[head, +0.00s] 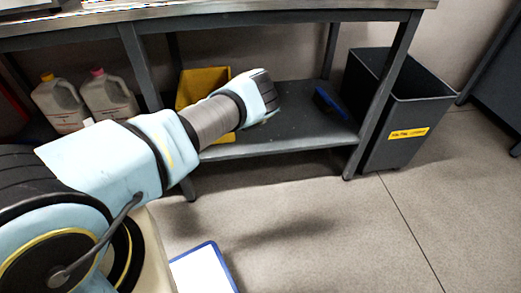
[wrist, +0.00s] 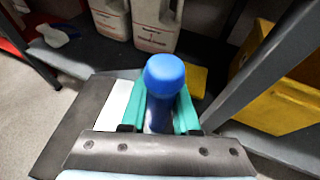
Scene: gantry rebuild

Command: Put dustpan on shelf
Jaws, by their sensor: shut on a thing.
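In the wrist view, my gripper (wrist: 165,112) is shut, its teal fingers on either side of a blue handle with a rounded end (wrist: 164,75). I take this to be the dustpan, but its pan cannot be made out. My fingers are not visible in the head view, where my arm crosses in front of the bench. The grey lower shelf (head: 292,132) runs under that bench. It also shows in the wrist view (wrist: 100,50), beyond the handle. The handle appears apart from the jugs behind it.
Two white jugs (head: 59,103) (head: 107,97) stand at the shelf's left. A yellow crate (head: 200,80) stands behind a bench leg (head: 139,66). A blue object (head: 329,102) lies at the shelf's right. A dark bin (head: 398,115) stands beside the bench. A blue-edged white item (head: 203,272) is at the bottom.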

